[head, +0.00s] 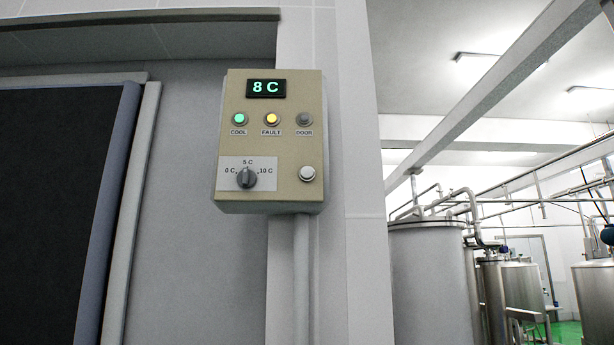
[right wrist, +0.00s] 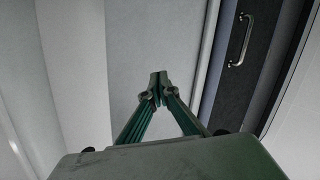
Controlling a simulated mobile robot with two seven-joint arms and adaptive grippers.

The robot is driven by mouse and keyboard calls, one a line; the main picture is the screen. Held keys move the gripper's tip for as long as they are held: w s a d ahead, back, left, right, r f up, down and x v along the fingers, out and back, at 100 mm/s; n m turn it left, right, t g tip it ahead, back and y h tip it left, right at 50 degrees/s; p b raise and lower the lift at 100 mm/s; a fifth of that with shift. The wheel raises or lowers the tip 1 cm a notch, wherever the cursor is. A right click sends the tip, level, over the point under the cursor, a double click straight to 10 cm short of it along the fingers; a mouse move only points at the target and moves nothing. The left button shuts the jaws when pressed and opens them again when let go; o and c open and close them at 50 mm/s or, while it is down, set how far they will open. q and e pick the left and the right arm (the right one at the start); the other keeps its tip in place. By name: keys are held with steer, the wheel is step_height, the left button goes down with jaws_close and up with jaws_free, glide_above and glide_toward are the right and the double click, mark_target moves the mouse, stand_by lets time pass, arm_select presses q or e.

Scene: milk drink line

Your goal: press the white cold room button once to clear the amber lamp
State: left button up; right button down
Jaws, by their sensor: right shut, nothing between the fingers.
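The beige control box (head: 268,195) hangs on the wall in the head view. Its white button (head: 307,173) is at the lower right. The amber FAULT lamp (head: 271,119) is lit in the middle of the lamp row. The COOL lamp (head: 239,118) glows green and the DOOR lamp (head: 304,119) is grey. The display (head: 266,88) reads 8 C. A rotary knob (head: 246,178) sits at the lower left. My right gripper (right wrist: 158,78) shows in the right wrist view, fingers together and empty; the box and button are not in that view. My left gripper is in neither view.
A grey conduit (head: 301,270) runs down below the box. A dark door panel (head: 45,210) is at the left; a door handle (right wrist: 241,40) shows in the right wrist view. Steel tanks (head: 432,275) and pipes stand at the right. Nothing covers the front of the box.

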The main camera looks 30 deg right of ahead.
mark_target(307, 173)
steer(key=s+d+r+t+b, duration=0.1)
steer(key=s+r, duration=0.2)
steer(key=r, duration=1.2)
steer(key=s+d+r+t+b, duration=0.1)
steer(key=s+r, duration=0.2)
steer(key=r, duration=1.2)
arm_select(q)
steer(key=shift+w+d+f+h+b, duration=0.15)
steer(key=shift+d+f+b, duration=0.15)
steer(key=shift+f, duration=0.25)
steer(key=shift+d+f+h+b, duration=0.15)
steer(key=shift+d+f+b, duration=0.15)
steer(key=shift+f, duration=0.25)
arm_select(e)
steer(key=s+r+n+t, duration=0.1)
steer(key=s+r, duration=0.8)
steer(key=r, duration=0.2)
steer(key=s+d+r+n+t, duration=0.1)
steer(key=s+r+t, duration=0.1)
steer(key=s+r, duration=0.7)
step_height(307, 173, up, 4)
steer(key=shift+s+d+f, duration=0.25)
steer(key=shift+s+d, duration=0.05)
steer(key=shift+w, duration=0.1)
